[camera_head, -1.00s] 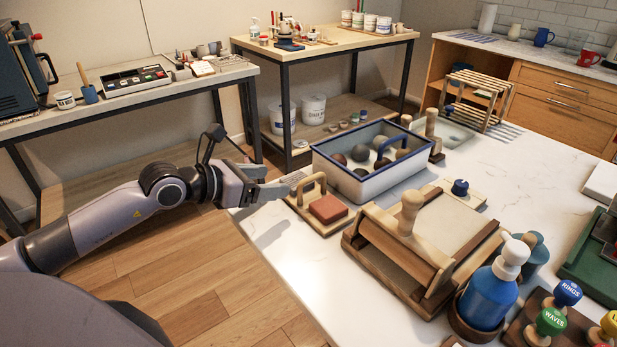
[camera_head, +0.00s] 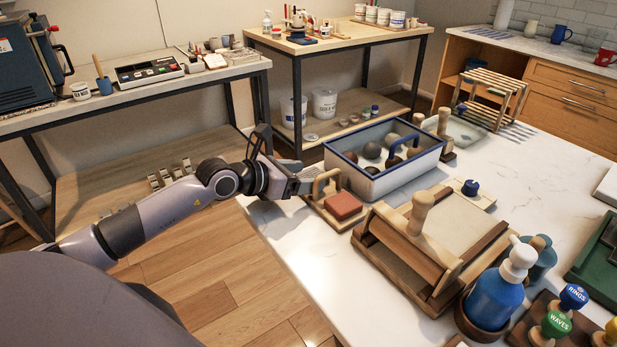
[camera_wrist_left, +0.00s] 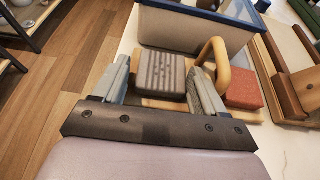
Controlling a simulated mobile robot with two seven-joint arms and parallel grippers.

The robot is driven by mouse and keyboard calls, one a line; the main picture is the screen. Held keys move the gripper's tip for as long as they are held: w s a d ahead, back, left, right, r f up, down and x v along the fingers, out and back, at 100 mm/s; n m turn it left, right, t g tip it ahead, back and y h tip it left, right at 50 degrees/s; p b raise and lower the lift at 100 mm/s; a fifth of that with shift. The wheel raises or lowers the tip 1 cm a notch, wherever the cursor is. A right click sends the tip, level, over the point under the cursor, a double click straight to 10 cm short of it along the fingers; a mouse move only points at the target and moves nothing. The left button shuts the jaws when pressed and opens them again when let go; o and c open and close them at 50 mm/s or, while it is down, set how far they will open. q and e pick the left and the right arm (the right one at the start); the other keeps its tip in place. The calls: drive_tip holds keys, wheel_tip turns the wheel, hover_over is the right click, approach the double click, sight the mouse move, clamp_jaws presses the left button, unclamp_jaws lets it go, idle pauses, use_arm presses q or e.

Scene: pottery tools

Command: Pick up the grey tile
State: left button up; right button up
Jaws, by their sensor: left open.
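The grey tile (camera_wrist_left: 162,74) is a ridged block on a wooden carrier (camera_wrist_left: 160,103) with an arched handle (camera_wrist_left: 213,52), in the left wrist view. A red tile (camera_wrist_left: 244,89) lies on the carrier's other side, beyond the handle; it also shows in the head view (camera_head: 343,205). My left gripper (camera_wrist_left: 160,82) is open, with one finger at the left of the grey tile and the other at its right, near the handle. Contact cannot be told. In the head view my left gripper (camera_head: 303,180) largely hides the grey tile. My right gripper is not in view.
A blue-rimmed white bin (camera_head: 400,181) with round lumps stands just behind the carrier. The marble table's (camera_head: 290,236) near left edge is clear.

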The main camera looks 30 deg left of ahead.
use_arm(q)
drive_tip(key=shift+f, duration=0.1)
drive_tip(key=c, duration=0.8)
